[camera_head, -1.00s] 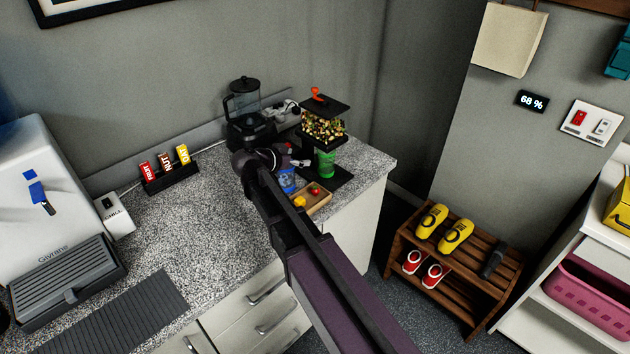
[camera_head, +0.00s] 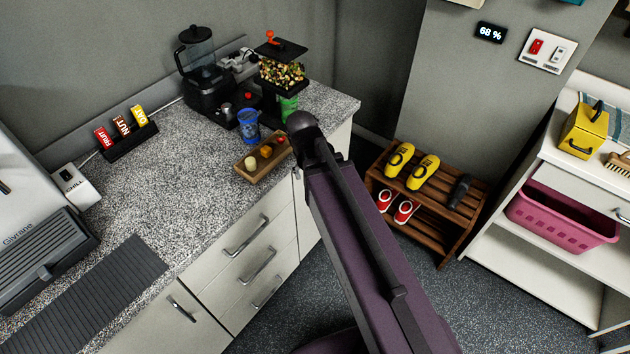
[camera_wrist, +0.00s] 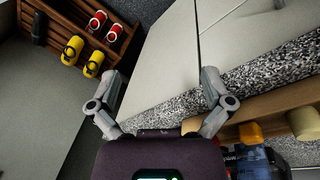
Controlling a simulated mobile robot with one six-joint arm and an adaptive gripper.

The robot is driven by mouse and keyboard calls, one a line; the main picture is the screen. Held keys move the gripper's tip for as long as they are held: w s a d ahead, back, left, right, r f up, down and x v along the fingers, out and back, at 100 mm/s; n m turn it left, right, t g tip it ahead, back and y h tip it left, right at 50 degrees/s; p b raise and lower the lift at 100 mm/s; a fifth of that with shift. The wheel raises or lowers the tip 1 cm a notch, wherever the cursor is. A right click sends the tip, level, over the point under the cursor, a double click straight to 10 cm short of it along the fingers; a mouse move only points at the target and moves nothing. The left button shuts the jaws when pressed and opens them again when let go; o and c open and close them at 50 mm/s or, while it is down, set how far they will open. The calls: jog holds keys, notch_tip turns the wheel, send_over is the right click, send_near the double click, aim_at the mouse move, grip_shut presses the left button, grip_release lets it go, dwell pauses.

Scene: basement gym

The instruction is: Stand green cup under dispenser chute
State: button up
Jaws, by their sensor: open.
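The green cup (camera_head: 288,105) stands upright on the far end of the counter, directly below the dispenser (camera_head: 281,74) as seen in the head view. The dispenser has a clear hopper of mixed nuts, a black lid and an orange crank. Its chute is too small or hidden to make out, so exact alignment cannot be told. My gripper (camera_wrist: 163,78) is open and empty in the wrist view, in front of the counter edge and away from the green cup. In the head view my arm hides it.
A blender (camera_head: 203,80) is behind left. A shoe rack (camera_head: 422,216) stands on the floor right of the counter. The counter's middle (camera_head: 185,160) is clear.

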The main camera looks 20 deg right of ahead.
jog(key=shift+s+a+f+n+y, duration=0.1)
jog(key=shift+s+n+y, duration=0.75)
jog(key=shift+s, duration=0.65)
